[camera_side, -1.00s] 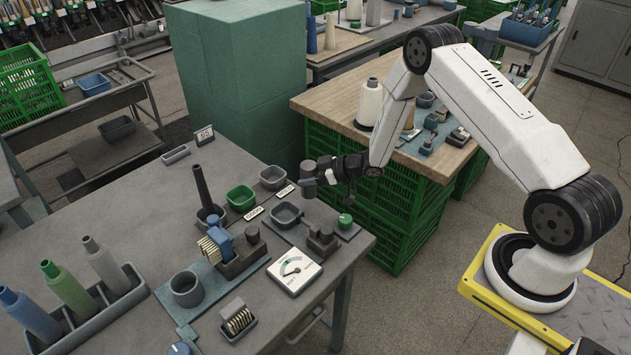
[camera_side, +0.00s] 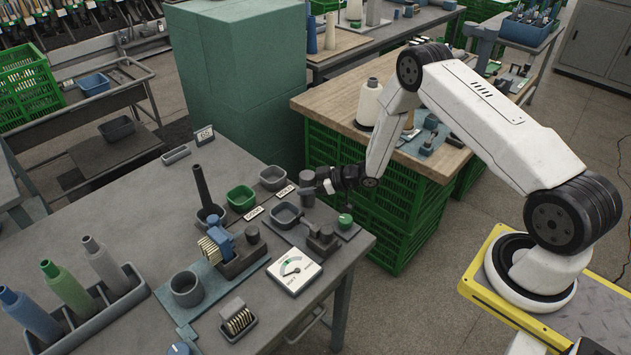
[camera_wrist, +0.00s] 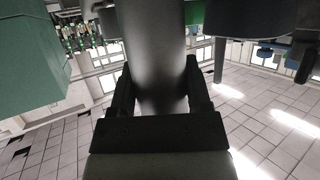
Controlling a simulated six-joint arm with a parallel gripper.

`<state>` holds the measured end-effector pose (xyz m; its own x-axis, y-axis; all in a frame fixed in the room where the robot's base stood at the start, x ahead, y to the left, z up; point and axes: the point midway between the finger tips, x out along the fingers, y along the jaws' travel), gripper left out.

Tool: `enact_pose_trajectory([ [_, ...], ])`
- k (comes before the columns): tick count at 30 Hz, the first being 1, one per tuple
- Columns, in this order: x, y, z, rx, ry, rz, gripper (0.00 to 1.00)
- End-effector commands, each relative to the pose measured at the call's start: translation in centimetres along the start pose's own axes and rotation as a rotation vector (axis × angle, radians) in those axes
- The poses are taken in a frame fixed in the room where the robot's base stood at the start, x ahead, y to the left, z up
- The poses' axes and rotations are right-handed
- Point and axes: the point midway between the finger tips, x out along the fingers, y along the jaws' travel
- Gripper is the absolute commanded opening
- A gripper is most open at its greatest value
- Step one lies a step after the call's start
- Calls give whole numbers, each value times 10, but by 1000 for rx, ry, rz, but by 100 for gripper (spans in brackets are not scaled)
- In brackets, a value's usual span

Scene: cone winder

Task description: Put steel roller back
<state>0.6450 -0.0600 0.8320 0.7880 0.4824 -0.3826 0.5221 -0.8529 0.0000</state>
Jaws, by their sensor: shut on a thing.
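The steel roller (camera_side: 307,180) is a grey upright cylinder at the far right part of the grey workbench. My gripper (camera_side: 323,185) comes in level from the right and is shut on it. In the wrist view the roller (camera_wrist: 158,45) stands large and dark between the two black fingers of my gripper (camera_wrist: 160,88). The roller's lower end is close to the bench by the grey bins; I cannot tell whether it touches. A grey holder block (camera_side: 322,240) with dark round stubs stands in front of it.
Near the roller are a grey bin (camera_side: 286,215), another grey bin (camera_side: 272,178), a green bin (camera_side: 240,198) and a green-topped knob (camera_side: 345,220). A dial gauge (camera_side: 294,272) lies in front. A wooden-topped table (camera_side: 335,103) with green crates stands behind my arm.

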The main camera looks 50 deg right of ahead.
Motion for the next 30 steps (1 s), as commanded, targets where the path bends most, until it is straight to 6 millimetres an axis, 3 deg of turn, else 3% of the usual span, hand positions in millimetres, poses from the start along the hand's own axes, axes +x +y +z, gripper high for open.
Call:
enact_pose_trajectory([
  [5,1,0,3,-1,1,0,0],
  [6,1,0,3,0,0,0,75],
  [8,1,0,3,0,0,0,94],
  [9,1,0,3,0,0,0,98],
  [23,0,0,-1,-1,0,0,98],
  [30,-21,1,0,1,-1,3,98],
])
